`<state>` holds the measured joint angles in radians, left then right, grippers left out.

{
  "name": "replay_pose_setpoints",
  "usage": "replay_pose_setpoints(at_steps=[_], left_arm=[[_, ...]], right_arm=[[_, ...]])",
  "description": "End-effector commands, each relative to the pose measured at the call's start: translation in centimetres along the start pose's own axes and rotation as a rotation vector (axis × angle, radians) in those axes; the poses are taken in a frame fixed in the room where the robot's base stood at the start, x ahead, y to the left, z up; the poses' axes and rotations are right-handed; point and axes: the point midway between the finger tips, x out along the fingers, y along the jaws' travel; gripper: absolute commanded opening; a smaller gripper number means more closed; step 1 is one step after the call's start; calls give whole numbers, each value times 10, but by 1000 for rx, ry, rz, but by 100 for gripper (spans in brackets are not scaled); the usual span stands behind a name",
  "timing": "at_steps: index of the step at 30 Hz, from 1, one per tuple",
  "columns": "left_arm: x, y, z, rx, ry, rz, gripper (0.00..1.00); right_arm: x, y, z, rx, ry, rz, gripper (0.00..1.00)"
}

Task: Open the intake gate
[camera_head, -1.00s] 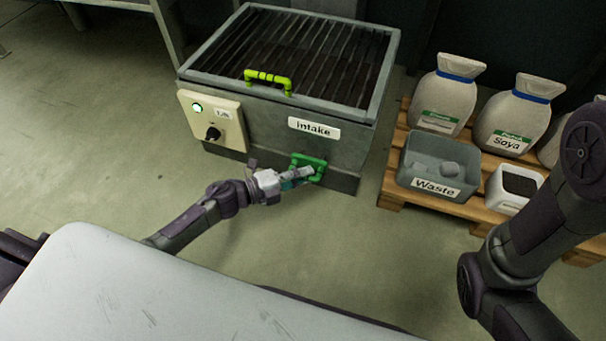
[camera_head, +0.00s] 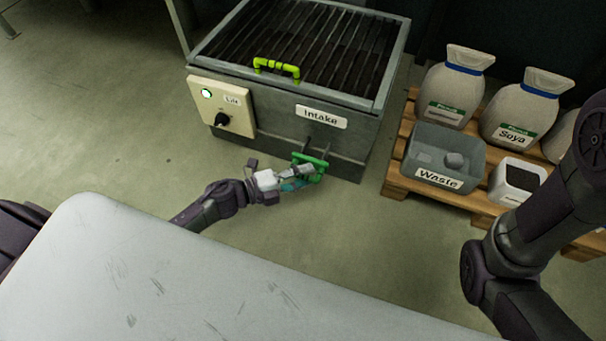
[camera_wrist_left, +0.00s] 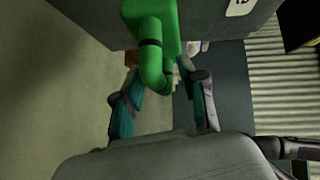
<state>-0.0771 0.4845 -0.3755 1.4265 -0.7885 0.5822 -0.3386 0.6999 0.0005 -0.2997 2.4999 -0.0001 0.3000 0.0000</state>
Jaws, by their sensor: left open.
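The intake box (camera_head: 275,125) is a grey metal bin with a slatted top and a white "Intake" label on its front. A green handle (camera_head: 313,160) stands out from the lower front on dark brackets. My left gripper (camera_head: 303,176) is at this handle, its fingers open. In the left wrist view the green handle (camera_wrist_left: 155,55) reaches down between the two spread fingers (camera_wrist_left: 160,78); I cannot tell whether they touch it. A second, yellow-green handle (camera_head: 277,68) is on the top grate. My right arm shows at the right, its gripper out of frame.
A control panel (camera_head: 221,106) with a lit green lamp and black knob is on the box's left front. To the right, a wooden pallet (camera_head: 398,178) bears a grey "Waste" bin (camera_head: 440,176), a small white container (camera_head: 515,183) and several sacks. The floor at left is clear.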

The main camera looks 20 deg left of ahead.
Motion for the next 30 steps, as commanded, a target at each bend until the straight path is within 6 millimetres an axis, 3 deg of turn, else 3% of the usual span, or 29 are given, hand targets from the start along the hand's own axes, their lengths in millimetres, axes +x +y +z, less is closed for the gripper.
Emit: replay_pose_setpoints(at_steps=[5, 8, 21, 30], left_arm=[[-6, 0, 0, 0, 0, 1, 41], [-20, 1, 0, 0, -1, 3, 41], [-106, 1, 0, 0, 0, 3, 41], [-120, 0, 0, 0, 0, 0, 41]], right_arm=[[0, 0, 1, 0, -2, 3, 40], [0, 0, 1, 0, -1, 2, 40], [0, 0, 0, 0, 0, 0, 40], [0, 0, 0, 0, 1, 0, 40]])
